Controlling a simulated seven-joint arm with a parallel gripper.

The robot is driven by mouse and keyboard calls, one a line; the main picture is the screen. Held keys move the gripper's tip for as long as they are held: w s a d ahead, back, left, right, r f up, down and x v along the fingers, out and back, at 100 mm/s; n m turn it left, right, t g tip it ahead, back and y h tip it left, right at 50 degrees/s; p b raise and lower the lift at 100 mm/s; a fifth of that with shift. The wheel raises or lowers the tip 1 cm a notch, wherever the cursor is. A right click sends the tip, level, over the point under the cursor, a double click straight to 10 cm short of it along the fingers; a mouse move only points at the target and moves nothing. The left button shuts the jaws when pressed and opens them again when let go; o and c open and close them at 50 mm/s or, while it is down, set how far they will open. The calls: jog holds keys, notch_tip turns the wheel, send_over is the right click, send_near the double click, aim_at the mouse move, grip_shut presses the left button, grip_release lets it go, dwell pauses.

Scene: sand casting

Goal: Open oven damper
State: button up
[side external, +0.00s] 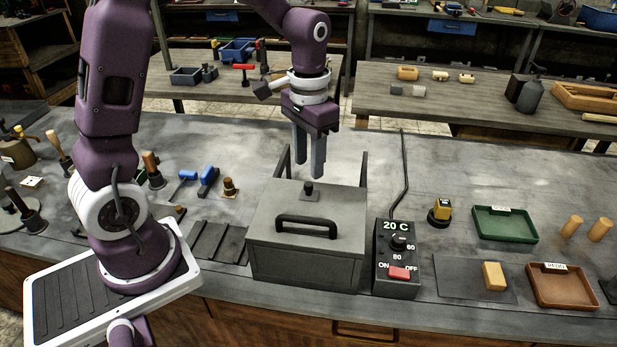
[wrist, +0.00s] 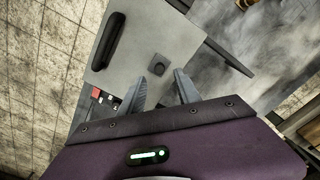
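The oven (side external: 305,255) is a dark grey box on the workbench, with a flat lid (side external: 345,214) and a black bar handle (side external: 307,222). A small dark damper knob (side external: 308,191) stands on the lid behind the handle. In the wrist view, the knob (wrist: 158,64) shows just beyond my fingertips, with the handle (wrist: 108,41) to its left. My gripper (side external: 309,168) points down above the knob, apart from it. Its two fingers are spread and empty, and the wrist view shows the gap between them (wrist: 161,78).
Two upright dark posts (side external: 363,168) rise behind the oven, close to my gripper. A control box (side external: 396,258) reading 20 C with a red switch stands right of the oven, its cable running back. A green tray (side external: 504,224) and brown tray (side external: 562,287) lie farther right.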

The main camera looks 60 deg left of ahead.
aim_at(309, 184)
notch_tip(309, 184, down, 5)
grip_shut()
jog(key=shift+r, duration=0.1)
dwell(1.4)
